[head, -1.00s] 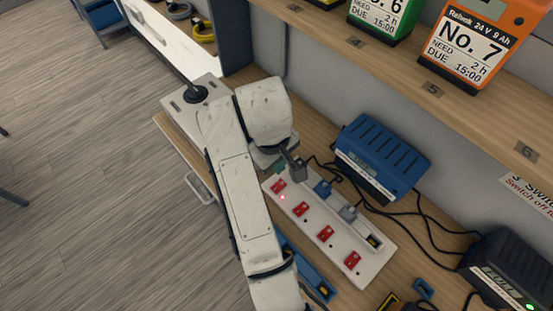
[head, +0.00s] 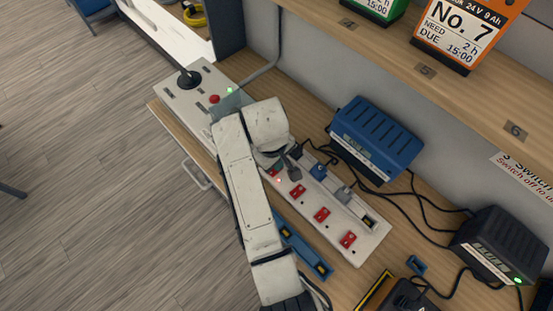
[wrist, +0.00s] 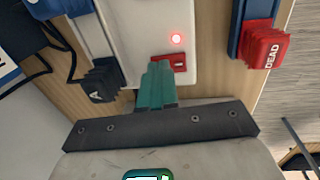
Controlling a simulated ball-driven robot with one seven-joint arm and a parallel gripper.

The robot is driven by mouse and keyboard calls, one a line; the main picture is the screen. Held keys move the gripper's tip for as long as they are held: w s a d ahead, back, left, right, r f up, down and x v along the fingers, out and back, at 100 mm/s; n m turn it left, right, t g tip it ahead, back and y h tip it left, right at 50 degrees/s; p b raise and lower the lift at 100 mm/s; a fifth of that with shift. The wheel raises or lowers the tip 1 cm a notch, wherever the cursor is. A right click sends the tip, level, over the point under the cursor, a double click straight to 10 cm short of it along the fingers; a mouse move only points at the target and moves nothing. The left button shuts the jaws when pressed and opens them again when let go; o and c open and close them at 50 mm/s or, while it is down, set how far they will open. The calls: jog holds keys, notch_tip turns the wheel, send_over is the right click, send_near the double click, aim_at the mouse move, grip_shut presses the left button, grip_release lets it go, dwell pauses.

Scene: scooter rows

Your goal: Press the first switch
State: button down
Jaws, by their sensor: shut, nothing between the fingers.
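A white power strip (head: 335,245) lies on the wooden bench with a row of red switches. The first switch, at the strip's end nearest my gripper, is mostly hidden in the head view. In the wrist view the first switch (wrist: 179,63) shows just beyond the fingertips, partly covered by them. A red lamp (wrist: 177,38) beside it is lit. My gripper (wrist: 156,78) has teal fingers shut together and empty, at the near edge of this switch; I cannot tell whether they touch it. The second switch (head: 297,190) and third switch (head: 322,214) are clear.
A blue charger (head: 375,138) and black charger (head: 500,245) stand behind. A blue holder (head: 303,250) lies in front; a red DEAD tag (wrist: 264,47) is to the right.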

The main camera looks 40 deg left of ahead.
jog(key=shift+f, duration=0.25)
jog(key=shift+s+r+p, duration=0.1)
jog(key=shift+s+p, duration=0.7)
jog(key=shift+p, duration=0.05)
jog(key=shift+r, duration=0.1)
